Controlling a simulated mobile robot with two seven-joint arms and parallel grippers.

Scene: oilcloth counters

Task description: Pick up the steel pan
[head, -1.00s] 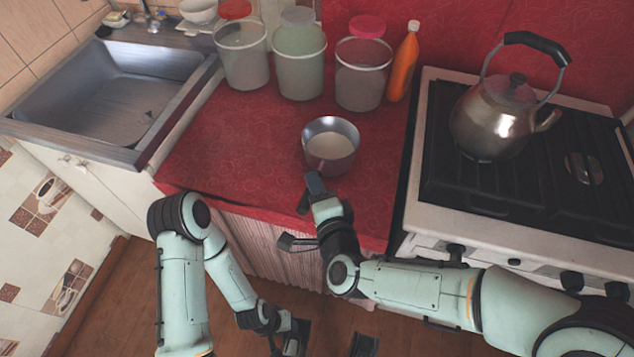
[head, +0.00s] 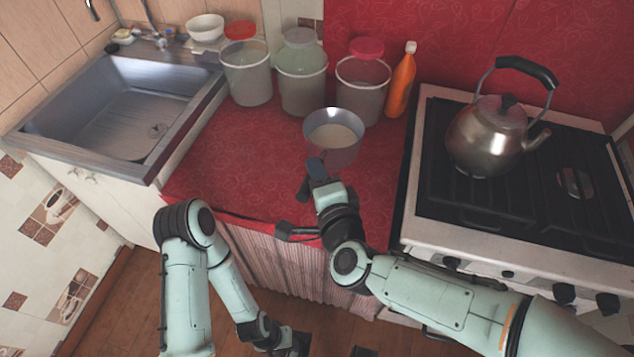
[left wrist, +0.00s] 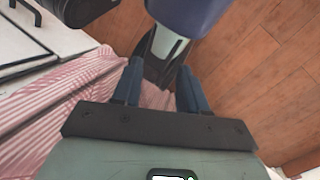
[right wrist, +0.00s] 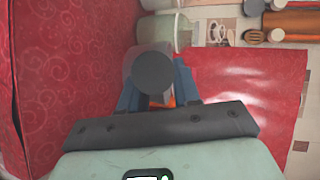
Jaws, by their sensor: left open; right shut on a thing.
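The steel pan (head: 337,153) is a round, open metal pan above the red counter, in front of the canisters in the head view. My right gripper (head: 310,180) is at its near side, shut on it. In the right wrist view a dark round end (right wrist: 153,72), seemingly of the pan's handle, sits between the fingers; most of the pan is hidden behind it. The pan looks upright and seems clear of the counter. My left gripper (head: 290,345) is low in front of the counter; the left wrist view shows its fingers (left wrist: 157,85) apart and empty.
Several canisters (head: 303,90) and an orange bottle (head: 401,85) stand behind the pan. A kettle (head: 487,138) sits on the stove (head: 432,200) at right. A sink (head: 120,110) is at left. The red counter (head: 230,165) is clear left of the pan.

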